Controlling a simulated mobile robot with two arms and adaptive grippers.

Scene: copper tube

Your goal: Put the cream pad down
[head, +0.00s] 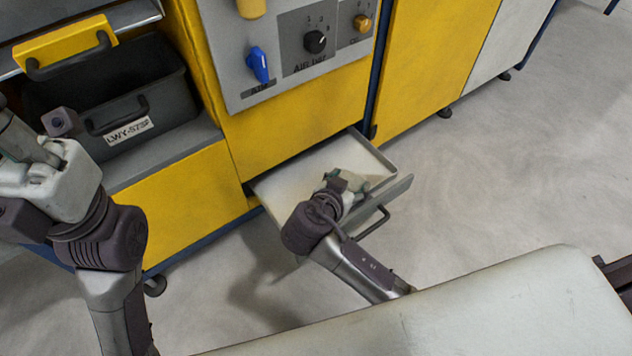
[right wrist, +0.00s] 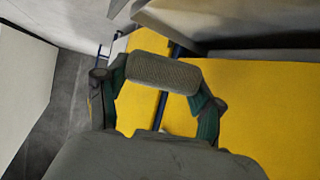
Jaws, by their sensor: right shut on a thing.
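In the right wrist view, my right gripper (right wrist: 160,78) is shut on the cream pad (right wrist: 163,70), a rounded block with a fine-textured face. The pad looks grey-beige there and spans between the two fingertips. In the head view, my right gripper (head: 345,182) is over the right part of an open, shallow drawer (head: 290,187) with a pale inside. The pad is small and partly hidden by the gripper in that view. I cannot tell whether it touches the drawer floor. My left arm stands at the left; its fingers do not show.
The drawer juts from a yellow cabinet (head: 300,125) and has a dark handle (head: 374,222). Above it is a grey panel (head: 290,85) with a blue knob (head: 257,65) and a black knob (head: 316,42). A black bin (head: 165,100) stands on the left shelf. The floor at right is clear.

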